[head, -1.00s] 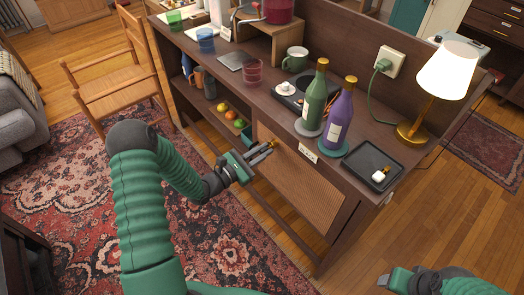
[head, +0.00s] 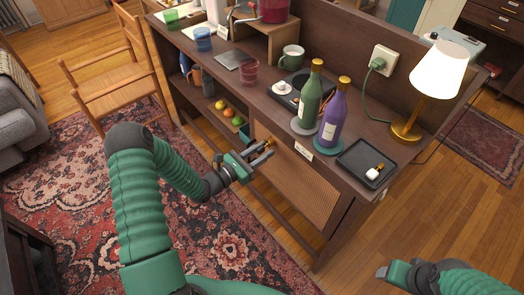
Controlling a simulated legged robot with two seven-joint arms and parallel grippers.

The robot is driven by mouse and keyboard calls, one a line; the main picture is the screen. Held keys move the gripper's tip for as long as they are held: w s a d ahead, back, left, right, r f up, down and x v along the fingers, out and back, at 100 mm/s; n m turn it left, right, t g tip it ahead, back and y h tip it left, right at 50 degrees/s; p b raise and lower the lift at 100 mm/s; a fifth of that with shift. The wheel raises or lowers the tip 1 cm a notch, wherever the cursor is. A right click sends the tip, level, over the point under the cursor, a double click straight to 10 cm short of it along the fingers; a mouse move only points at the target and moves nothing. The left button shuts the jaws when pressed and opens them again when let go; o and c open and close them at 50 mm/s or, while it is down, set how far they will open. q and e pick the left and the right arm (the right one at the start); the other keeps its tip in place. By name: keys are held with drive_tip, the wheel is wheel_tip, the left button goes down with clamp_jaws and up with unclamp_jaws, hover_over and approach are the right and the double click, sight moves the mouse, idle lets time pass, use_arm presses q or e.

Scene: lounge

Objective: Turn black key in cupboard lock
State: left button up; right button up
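The cupboard (head: 296,189) has a woven front panel in a dark wood frame. A small brass-coloured fitting (head: 269,142) sits near the upper left of this front. I cannot make out the black key or the keyhole; the gripper may cover them. My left gripper (head: 269,149) is in front of the cupboard's upper left part, its fingertips at or very near the brass fitting. Its two fingers are apart, with nothing clearly between them. I cannot tell whether they touch the front. My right gripper (head: 382,273) is at the lower right, away from the cupboard, and only partly shown.
The top holds a green bottle (head: 310,98), a purple bottle (head: 335,115), a black tray (head: 367,163), a lamp (head: 440,72) and a mug (head: 291,57). Fruit (head: 228,112) lies on an open shelf to the left. A wooden chair (head: 120,72) stands further left.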

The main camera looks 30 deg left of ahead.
use_arm(q)
drive_tip(key=shift+w+a+r, duration=0.15)
drive_tip(key=shift+a+r, duration=0.05)
drive_tip(key=shift+a, duration=0.05)
drive_tip(key=shift+w+f, duration=0.1)
drive_tip(key=o, duration=0.4)
drive_tip(key=p+v, duration=0.2)
drive_tip(key=v, duration=0.5)
idle(0.6)
